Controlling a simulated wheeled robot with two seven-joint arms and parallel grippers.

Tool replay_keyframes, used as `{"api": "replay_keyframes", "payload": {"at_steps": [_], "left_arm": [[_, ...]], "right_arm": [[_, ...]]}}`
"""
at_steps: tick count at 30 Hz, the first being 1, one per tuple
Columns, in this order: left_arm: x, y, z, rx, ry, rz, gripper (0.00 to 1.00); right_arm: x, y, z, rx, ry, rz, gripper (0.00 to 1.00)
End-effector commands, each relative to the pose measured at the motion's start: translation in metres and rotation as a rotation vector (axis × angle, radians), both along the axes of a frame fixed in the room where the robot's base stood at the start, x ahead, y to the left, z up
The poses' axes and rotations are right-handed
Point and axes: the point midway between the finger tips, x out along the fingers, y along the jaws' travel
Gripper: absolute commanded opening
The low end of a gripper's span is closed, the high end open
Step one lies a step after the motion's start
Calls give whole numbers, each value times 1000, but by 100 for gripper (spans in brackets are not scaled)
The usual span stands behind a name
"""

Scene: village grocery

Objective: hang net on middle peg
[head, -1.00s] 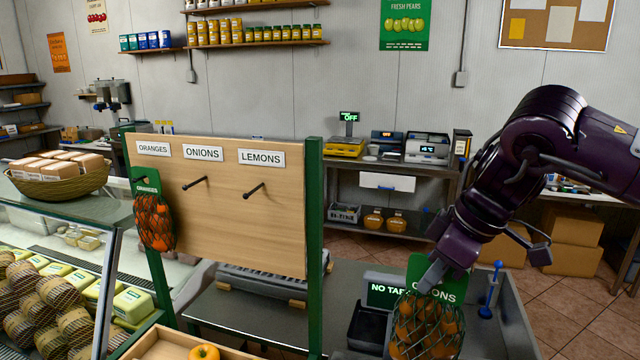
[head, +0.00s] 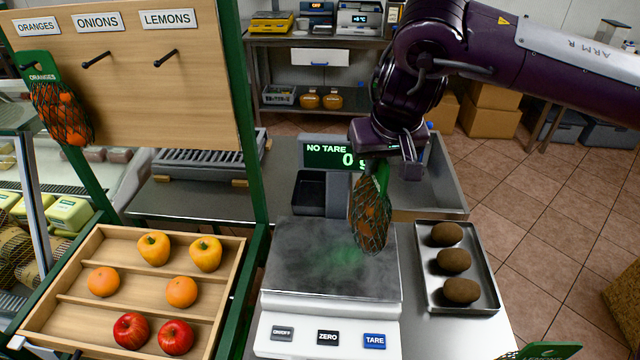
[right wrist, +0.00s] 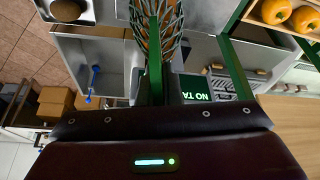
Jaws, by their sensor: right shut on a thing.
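My right gripper (head: 376,160) is shut on the green header of a net of onions (head: 371,215). The net hangs down in front of the scale display, over the right side of the scale plate; whether it touches the plate I cannot tell. Its header is turned nearly edge-on. In the right wrist view the net (right wrist: 157,20) shows at the top, beyond the gripper. The middle peg (head: 97,61), under the ONIONS label, is bare on the wooden board (head: 150,100) at left. A net of oranges (head: 62,112) hangs on the left peg. The peg under LEMONS (head: 165,58) is bare.
The scale (head: 330,270) stands below, its display (head: 335,154) reading NO TARE. A tray with several brown fruits (head: 455,262) is at right. A wooden crate of fruit (head: 70,285) lies below the board. A green post (head: 250,150) edges the board. Another green header (head: 548,352) shows bottom right.

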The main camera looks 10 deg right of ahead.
Motion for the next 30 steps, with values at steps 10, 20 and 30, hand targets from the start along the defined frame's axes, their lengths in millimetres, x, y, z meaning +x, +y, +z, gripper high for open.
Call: {"api": "replay_keyframes", "payload": {"at_steps": [10,20,30], "left_arm": [[0,0,11,0,0,0,0],[0,0,28,0,0,0,0],[0,0,34,0,0,0,0]], "right_arm": [[0,9,30,5,-5,300,0],[-3,32,89,4,-6,913,0],[-7,45,123,1,-3,1262,0]]}}
